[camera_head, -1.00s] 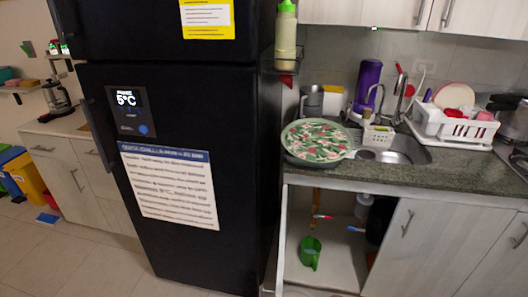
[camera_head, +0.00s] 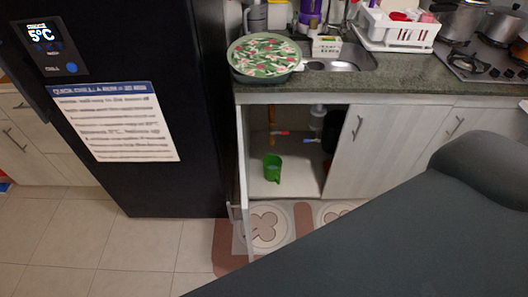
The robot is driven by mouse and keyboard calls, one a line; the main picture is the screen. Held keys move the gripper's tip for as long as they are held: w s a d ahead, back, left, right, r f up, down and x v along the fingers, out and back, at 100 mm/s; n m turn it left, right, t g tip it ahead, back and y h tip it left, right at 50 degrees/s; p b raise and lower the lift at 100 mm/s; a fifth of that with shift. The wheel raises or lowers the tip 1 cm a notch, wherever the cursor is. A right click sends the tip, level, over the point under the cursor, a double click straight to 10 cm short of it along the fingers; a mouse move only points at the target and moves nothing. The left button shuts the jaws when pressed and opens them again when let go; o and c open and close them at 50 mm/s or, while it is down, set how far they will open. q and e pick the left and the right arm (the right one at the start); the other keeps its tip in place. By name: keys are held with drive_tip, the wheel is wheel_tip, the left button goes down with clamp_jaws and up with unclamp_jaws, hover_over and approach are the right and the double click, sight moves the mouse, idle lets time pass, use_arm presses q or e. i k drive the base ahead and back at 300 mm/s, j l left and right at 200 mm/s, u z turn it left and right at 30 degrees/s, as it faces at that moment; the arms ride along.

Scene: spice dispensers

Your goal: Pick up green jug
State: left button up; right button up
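The green jug (camera_head: 272,168) stands on the floor of the open cabinet (camera_head: 298,185) under the sink. It looks upright, and nothing blocks my view of it. A large dark grey shape, likely part of my own arm, fills the lower right of the head view. Neither of my grippers shows, so nothing is seen touching the jug.
The black fridge (camera_head: 150,160) stands left of the cabinet. The open cabinet door (camera_head: 244,170) sticks out between fridge and jug. A patterned mat (camera_head: 265,228) lies on the floor in front. The counter (camera_head: 400,82) above holds a floral tray (camera_head: 264,52), a dish rack and pots.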

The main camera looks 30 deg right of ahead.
sight(272, 164)
drive_tip(key=l+z, duration=0.2)
drive_tip(key=l, duration=0.2)
drive_tip(key=i+l+z, duration=0.25)
drive_tip(key=l+z, duration=0.2)
drive_tip(key=l, duration=0.3)
drive_tip(key=i+l+z, duration=0.2)
drive_tip(key=l, duration=0.15)
drive_tip(key=k+l, duration=0.05)
